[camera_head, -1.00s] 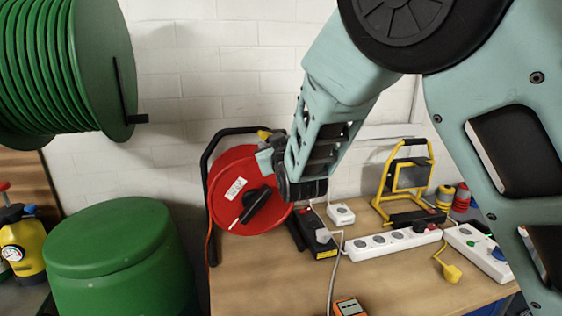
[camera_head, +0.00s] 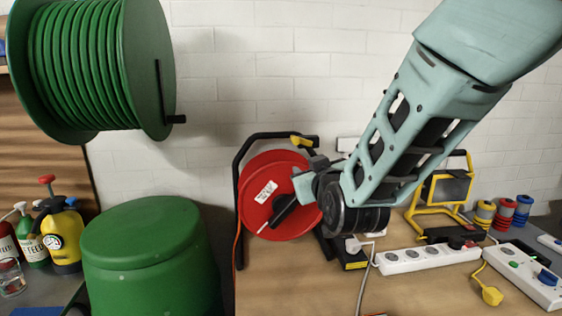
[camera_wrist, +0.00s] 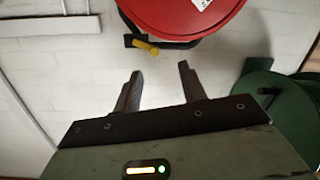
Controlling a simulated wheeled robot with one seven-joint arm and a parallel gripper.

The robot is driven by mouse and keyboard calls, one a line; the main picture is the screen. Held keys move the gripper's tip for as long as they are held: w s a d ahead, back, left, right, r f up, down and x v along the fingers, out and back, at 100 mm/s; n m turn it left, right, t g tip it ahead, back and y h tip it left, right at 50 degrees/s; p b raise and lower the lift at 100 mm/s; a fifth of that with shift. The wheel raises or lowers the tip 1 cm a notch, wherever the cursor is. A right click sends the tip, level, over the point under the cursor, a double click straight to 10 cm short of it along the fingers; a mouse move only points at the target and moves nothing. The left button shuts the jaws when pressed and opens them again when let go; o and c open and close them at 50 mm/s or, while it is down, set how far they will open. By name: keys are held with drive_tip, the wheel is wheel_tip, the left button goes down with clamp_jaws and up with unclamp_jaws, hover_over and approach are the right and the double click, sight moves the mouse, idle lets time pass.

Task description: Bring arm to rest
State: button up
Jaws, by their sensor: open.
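My gripper (camera_wrist: 162,90) shows in the wrist view with its two dark fingers apart and nothing between them. The white wall is behind the fingers. In the head view my arm reaches down from the upper right, and its wrist is in front of the right side of the red cable reel (camera_head: 262,195). The red reel also shows at the top of the wrist view (camera_wrist: 170,15), apart from the fingers.
A wooden bench (camera_head: 290,285) holds a white power strip (camera_head: 425,257), a yellow work lamp (camera_head: 445,195) and a second strip (camera_head: 525,275). A large green hose reel (camera_head: 95,65) hangs at the upper left above a green drum (camera_head: 150,255). Spray bottles (camera_head: 60,235) stand at far left.

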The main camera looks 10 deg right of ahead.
drive_tip(key=s+a+f+n+g+y, duration=0.1)
drive_tip(key=s+a+f+g+y, duration=0.15)
drive_tip(key=s+f+g, duration=0.35)
drive_tip(key=s+a+f+n+g+y, duration=0.1)
drive_tip(key=s+a+f+g, duration=0.25)
drive_tip(key=s, duration=0.45)
drive_tip(key=s+d+f+n+g+h, duration=0.1)
drive_tip(key=s+d+g+h, duration=0.1)
drive_tip(key=s, duration=0.8)
drive_tip(key=s+d+f+n+g+h, duration=0.1)
drive_tip(key=s+d+g, duration=0.2)
drive_tip(key=s, duration=0.7)
drive_tip(key=shift+g+h, duration=0.35)
drive_tip(key=shift+g, duration=0.7)
